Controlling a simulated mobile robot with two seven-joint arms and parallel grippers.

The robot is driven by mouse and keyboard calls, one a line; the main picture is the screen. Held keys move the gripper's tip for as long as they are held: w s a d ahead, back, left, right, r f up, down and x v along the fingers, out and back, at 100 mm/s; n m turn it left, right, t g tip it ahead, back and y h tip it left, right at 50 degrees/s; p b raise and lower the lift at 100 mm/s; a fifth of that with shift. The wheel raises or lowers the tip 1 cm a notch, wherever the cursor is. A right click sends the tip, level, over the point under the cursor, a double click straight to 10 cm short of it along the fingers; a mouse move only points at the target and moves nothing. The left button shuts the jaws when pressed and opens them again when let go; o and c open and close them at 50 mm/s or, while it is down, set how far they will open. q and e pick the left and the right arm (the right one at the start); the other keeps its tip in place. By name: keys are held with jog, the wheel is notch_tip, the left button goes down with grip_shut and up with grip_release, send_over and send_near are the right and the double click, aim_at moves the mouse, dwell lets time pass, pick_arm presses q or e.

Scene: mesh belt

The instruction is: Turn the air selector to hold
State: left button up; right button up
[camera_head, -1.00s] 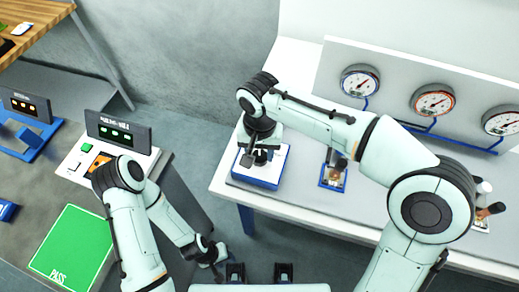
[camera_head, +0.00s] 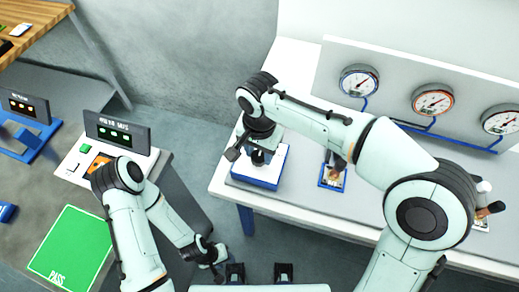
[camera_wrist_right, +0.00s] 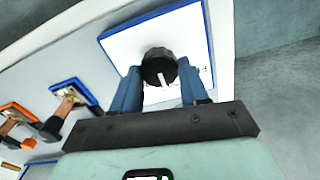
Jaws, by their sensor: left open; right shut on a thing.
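The air selector is a blue box with a white top plate (camera_head: 280,160) on the white bench. Its round dark knob (camera_wrist_right: 158,66) has a white pointer mark, which points toward the bottom of the right wrist view. Some lettering shows on the plate beside the knob, but my gripper hides most of it and I cannot read it. My right gripper (camera_wrist_right: 160,82) is shut on the knob, with one blue-grey finger on each side. It also shows above the box in the head view (camera_head: 258,155). My left gripper (camera_head: 215,256) is open and low, away from the bench.
Other blue-framed (camera_head: 332,177) and orange-framed (camera_wrist_right: 20,115) fixtures stand along the bench. Three round gauges (camera_head: 360,80) are on the panel behind. At left are a control box with a small display (camera_head: 117,131) and a green PASS pad (camera_head: 68,245).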

aim_at(260, 155)
jog(key=o, duration=1.1)
jog(key=shift+c, duration=0.2)
pick_arm(q)
jog(key=w+r+p, duration=0.2)
jog(key=r, duration=0.1)
jog(key=shift+w+r+p, duration=0.1)
jog(key=shift+r+p, duration=0.1)
jog(key=shift+p, duration=0.15)
pick_arm(e)
notch_tip(260, 155, up, 13)
jog(key=shift+r, duration=0.2)
